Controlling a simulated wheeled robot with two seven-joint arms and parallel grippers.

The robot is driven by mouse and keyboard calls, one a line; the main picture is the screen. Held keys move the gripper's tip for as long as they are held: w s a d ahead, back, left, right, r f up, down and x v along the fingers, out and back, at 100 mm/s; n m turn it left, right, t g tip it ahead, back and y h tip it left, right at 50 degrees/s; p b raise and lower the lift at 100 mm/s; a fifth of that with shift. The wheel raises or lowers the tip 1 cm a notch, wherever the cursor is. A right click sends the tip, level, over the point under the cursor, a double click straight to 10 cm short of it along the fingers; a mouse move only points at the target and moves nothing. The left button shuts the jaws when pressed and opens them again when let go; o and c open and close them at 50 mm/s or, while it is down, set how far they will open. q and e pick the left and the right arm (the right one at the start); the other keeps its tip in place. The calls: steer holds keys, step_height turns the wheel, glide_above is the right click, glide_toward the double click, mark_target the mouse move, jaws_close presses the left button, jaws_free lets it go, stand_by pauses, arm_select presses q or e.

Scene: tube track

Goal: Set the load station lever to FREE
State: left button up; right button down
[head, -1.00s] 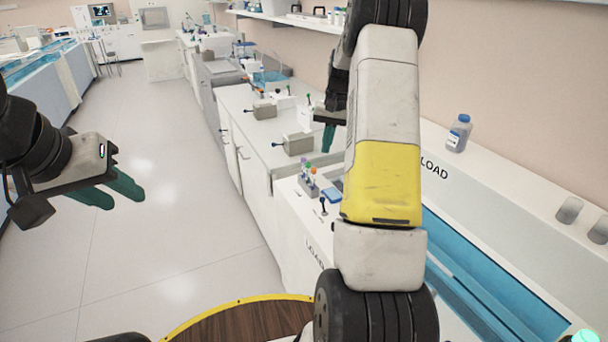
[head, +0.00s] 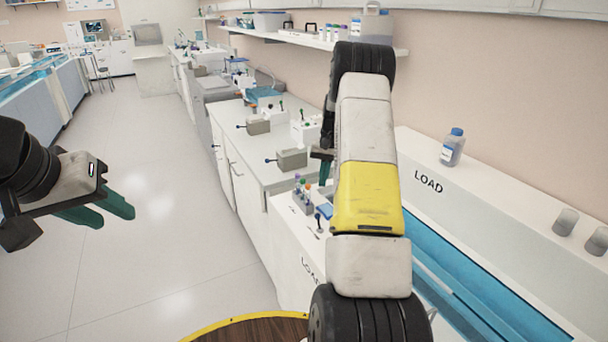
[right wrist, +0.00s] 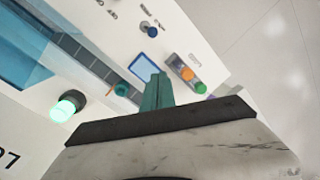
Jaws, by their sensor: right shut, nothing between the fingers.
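The load station lever (head: 319,218) is a small dark stick with a blue knob on the white LOAD ledge in the head view. In the right wrist view the blue-knobbed lever (right wrist: 149,27) stands in a slot at the top, with small labels beside it that I cannot read. I cannot tell its exact setting. My right gripper (head: 325,172) is shut and empty, above the bench and partly hidden by my arm. Its teal fingers show in the right wrist view (right wrist: 157,90), apart from the lever. My left gripper (head: 98,214) is open and empty over the floor.
A rack of coloured-capped tubes (head: 303,193) and a blue screen (right wrist: 144,67) are near the lever. Beyond are grey blocks with levers (head: 291,159). A blue water channel (head: 470,290) runs at right. A bottle (head: 453,147) stands on the LOAD ledge.

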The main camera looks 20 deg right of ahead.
steer(key=f, duration=0.5)
steer(key=a+f, duration=0.1)
steer(key=f, duration=0.1)
steer(key=shift+f, duration=0.25)
steer(key=shift+s+a, duration=0.25)
steer(key=shift+s, duration=0.35)
steer(key=shift+s+a, duration=0.25)
steer(key=shift+s, duration=0.3)
steer(key=shift+s+a+f, duration=0.15)
steer(key=shift+s+a, duration=0.15)
steer(key=shift+s, duration=0.3)
